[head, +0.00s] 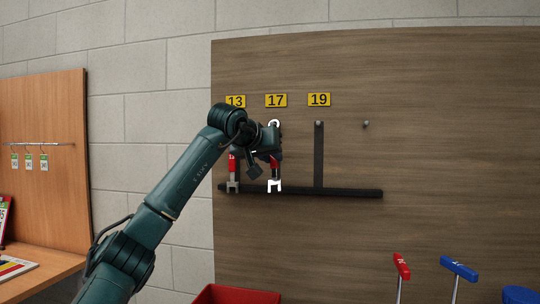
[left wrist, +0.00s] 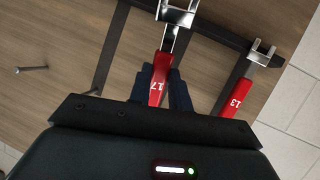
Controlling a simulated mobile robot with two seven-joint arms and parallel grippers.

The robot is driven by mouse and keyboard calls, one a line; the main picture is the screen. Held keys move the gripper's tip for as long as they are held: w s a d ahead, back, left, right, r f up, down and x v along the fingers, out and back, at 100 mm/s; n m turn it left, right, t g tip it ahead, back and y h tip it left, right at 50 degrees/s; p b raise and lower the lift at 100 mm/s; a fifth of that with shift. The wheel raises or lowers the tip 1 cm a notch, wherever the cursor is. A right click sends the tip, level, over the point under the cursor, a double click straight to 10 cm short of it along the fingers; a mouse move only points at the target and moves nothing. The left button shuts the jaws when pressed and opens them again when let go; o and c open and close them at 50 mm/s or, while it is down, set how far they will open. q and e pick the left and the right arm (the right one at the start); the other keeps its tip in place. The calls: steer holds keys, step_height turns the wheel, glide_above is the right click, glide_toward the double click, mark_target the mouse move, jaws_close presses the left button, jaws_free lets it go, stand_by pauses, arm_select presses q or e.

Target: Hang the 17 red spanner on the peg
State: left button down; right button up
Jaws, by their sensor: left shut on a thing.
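The red 17 spanner (head: 275,163) is upright against the wooden board below the yellow 17 label (head: 276,100). Its pale ring end shows at the top and its open jaw at the bottom. My left gripper (head: 268,154) is shut on its red handle. The left wrist view also shows the 17 spanner (left wrist: 157,95) between the dark fingers (left wrist: 163,88). The peg under the 17 label is not distinct; I cannot tell whether the ring is around it. My right gripper is not in view.
The red 13 spanner (head: 233,170) hangs close by on the left. The dark strip under the 19 label (head: 319,99) is bare, with a peg at its top. Another bare peg (head: 366,123) is further right. A dark horizontal bar (head: 340,193) crosses below. A red bin (head: 235,294) is beneath.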

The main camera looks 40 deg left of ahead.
arm_select(q)
steer(key=c, duration=1.2)
jaws_free()
steer(key=b+v, duration=0.1)
steer(key=v, duration=1.2)
steer(key=shift+s, duration=0.1)
